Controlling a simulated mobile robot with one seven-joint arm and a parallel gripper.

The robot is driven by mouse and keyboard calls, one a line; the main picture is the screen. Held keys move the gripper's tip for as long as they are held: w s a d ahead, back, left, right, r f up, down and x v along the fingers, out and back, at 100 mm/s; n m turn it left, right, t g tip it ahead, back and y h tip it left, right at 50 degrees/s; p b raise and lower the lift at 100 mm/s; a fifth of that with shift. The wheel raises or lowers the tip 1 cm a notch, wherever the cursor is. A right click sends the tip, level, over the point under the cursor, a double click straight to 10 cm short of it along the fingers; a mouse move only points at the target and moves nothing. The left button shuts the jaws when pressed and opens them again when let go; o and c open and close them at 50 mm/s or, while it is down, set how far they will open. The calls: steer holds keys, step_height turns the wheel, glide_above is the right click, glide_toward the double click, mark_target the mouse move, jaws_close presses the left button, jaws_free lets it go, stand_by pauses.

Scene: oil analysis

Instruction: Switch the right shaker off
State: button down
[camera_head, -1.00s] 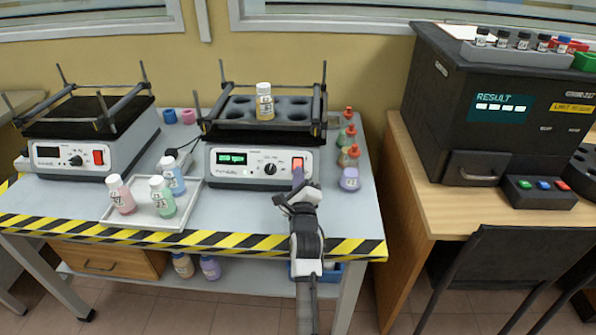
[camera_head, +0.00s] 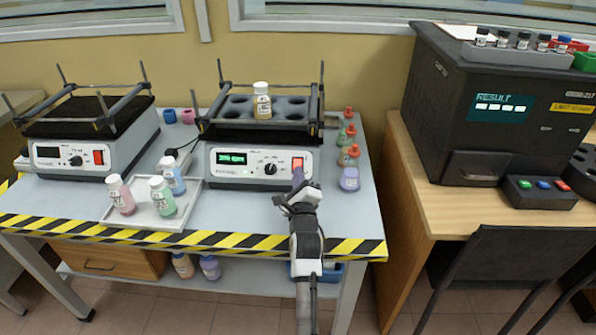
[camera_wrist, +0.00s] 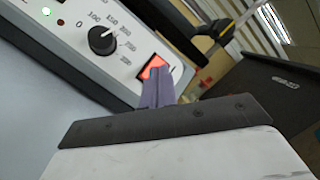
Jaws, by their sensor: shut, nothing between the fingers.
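The right shaker (camera_head: 225,172) stands on the grey table with a lit green display (camera_head: 231,158), a black knob (camera_head: 270,169) and a red power switch (camera_head: 297,163) at the right of its front. A bottle with a white cap (camera_head: 262,101) stands in its platform. My gripper (camera_head: 298,177) is shut and empty, its tips right at the switch. In the wrist view the shut purple fingers (camera_wrist: 157,90) overlap the lower part of the red-lit switch (camera_wrist: 152,66); I cannot tell whether they touch it.
The left shaker (camera_head: 78,158), with a dark display, stands to the left. A white tray (camera_head: 142,217) with several bottles lies in front. Small bottles and a purple bottle (camera_head: 349,179) stand right of the right shaker. A black analyser (camera_head: 440,110) is farther right.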

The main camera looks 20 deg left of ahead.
steer(key=shift+w, duration=0.1)
steer(key=shift+w+a+f, duration=0.1)
steer(key=shift+w+f, duration=0.3)
steer(key=shift+w, duration=0.05)
stand_by(0.8)
stand_by(0.3)
steer(key=shift+s+r+p, duration=0.4)
steer(key=shift+s+p, duration=0.2)
steer(key=shift+p, duration=0.1)
steer(key=s+r+p, duration=0.1)
steer(key=s+p, duration=0.1)
steer(key=s+d+r+p, duration=0.1)
steer(key=s+r+p, duration=0.1)
steer(key=p, duration=0.1)
steer(key=shift+d, duration=0.15)
